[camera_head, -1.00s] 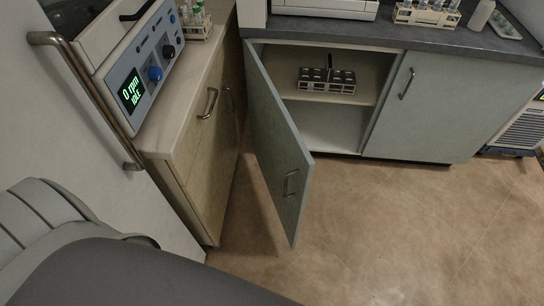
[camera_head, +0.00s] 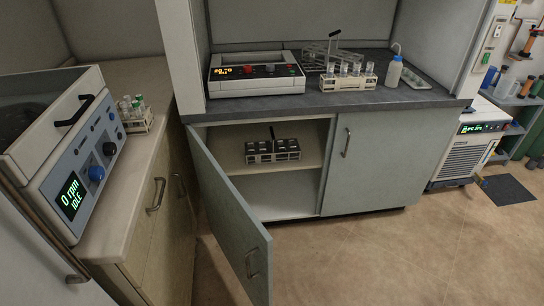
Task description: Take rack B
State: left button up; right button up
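No label marking rack B is readable. A dark metal rack with a thin upright handle (camera_head: 272,151) stands on the shelf inside the open lower cabinet. A pale rack of clear tubes (camera_head: 347,79) stands on the grey bench above. Behind it is a wire-like rack with a black-topped handle (camera_head: 318,58). A small rack of green-capped tubes (camera_head: 136,115) stands on the left counter. Neither of my grippers is in view.
The left cabinet door (camera_head: 228,215) hangs open toward me; the right door (camera_head: 370,158) is shut. A centrifuge reading 0 rpm IDLE (camera_head: 80,165) sits at left. A hotplate-like device (camera_head: 255,75) and wash bottle (camera_head: 394,71) stand on the bench.

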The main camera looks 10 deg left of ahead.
aim_at(271, 152)
jog(key=i+l+u, duration=0.1)
jog(key=i+l, duration=0.3)
jog(key=l, duration=0.25)
jog(key=i+l+u, duration=0.15)
jog(key=l, duration=0.2)
jog(key=i+l+u, duration=0.1)
jog(key=i+l, duration=0.15)
jog(key=l, duration=0.1)
